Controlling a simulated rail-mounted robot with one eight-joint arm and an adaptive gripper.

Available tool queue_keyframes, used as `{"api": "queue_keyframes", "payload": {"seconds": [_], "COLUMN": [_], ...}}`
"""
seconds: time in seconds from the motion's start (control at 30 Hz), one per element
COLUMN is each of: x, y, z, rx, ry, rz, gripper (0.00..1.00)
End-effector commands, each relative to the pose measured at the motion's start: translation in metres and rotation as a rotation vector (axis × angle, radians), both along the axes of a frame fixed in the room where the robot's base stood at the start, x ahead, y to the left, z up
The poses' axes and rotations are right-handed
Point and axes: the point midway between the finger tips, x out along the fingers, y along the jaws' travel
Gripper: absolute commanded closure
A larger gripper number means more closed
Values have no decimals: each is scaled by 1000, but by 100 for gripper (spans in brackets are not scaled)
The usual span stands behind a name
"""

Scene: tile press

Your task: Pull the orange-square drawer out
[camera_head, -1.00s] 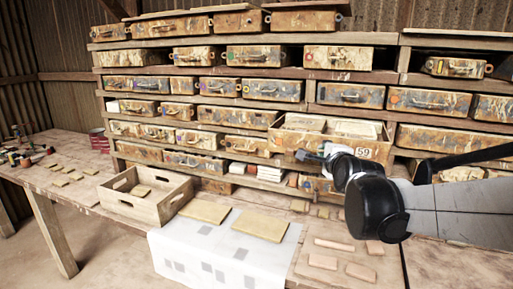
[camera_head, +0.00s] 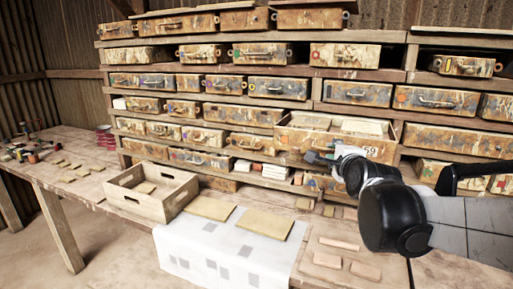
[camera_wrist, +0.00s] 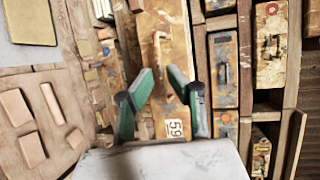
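A worn tan drawer (camera_head: 345,146) labelled 59 stands partly out of the rack, with pale slabs inside. It also shows in the wrist view (camera_wrist: 172,28), with its curved handle (camera_wrist: 157,50). I cannot make out an orange square on its front; part of the front is behind my gripper.
The rack (camera_head: 308,105) holds several rows of similar drawers, some with coloured marks. Below are a table with a wooden crate (camera_head: 122,197), a white sheet (camera_head: 205,262), tan tiles (camera_head: 265,224) and a board with small blocks (camera_head: 338,243). There is free room before the drawer front.

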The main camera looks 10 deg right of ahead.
Motion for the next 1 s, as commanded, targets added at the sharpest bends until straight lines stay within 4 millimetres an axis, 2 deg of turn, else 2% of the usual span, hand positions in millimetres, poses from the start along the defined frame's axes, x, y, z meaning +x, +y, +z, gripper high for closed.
{"api": "queue_keyframes", "payload": {"seconds": [0.3,0.6,1.0], "x": [-42,-73,-84], "y": [6,10,12], "z": [7,13,15], "rx": [0,1,0], "ry": [1,1,2], "rz": [0,0,0], "gripper": [85,85,85]}}
